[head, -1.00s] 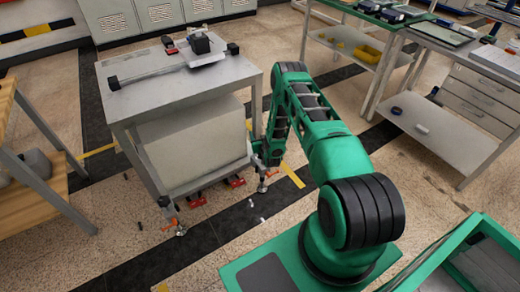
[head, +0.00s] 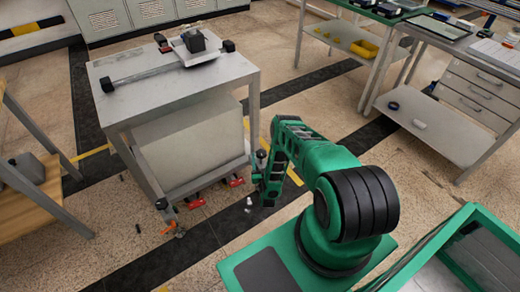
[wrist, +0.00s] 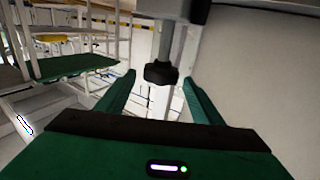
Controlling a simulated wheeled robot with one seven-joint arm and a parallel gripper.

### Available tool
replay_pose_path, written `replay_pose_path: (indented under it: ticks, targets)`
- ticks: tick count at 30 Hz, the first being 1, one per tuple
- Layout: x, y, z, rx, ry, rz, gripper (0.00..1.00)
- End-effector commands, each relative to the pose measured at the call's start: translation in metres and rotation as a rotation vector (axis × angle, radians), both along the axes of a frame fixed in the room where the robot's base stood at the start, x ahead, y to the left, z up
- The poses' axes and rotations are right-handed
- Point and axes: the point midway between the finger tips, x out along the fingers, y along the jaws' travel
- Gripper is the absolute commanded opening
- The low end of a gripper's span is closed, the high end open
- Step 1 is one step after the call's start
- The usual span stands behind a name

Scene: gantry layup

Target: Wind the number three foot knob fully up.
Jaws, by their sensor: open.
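A grey cart (head: 222,84) stands at the left in the head view, with feet at its leg bottoms. Its front left foot (head: 170,218) shows a dark knob above an orange part. My gripper (wrist: 159,79) is by the cart's front right leg, whose foot my arm hides in the head view. In the wrist view its two green fingers are spread apart. A black knob (wrist: 161,72) on a grey upright post sits in line with the gap, near the fingertips. I cannot tell whether it is between them or just beyond. No foot number is readable.
Red-handled parts (head: 195,203) sit low under the cart. A wooden bench (head: 38,205) stands at the left, a drawer workbench (head: 480,85) at the right. Floor between cart and workbench is clear.

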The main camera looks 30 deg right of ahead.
Motion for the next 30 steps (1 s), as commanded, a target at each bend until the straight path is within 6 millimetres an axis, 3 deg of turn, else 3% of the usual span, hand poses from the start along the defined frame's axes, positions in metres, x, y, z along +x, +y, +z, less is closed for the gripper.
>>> replay_pose_path:
  ticks: [6, 12, 25, 26, 30]
  targets:
    - [0.037, -0.018, 0.001, 0.000, -0.003, 0.000, 0.61]
    - [0.059, -0.028, 0.001, 0.000, -0.002, 0.001, 0.61]
    - [0.068, -0.032, 0.000, 0.000, 0.001, 0.002, 0.61]
    - [0.068, -0.032, 0.000, 0.000, 0.001, 0.002, 0.58]
    - [0.068, -0.032, 0.000, 0.000, 0.001, 0.002, 0.25]
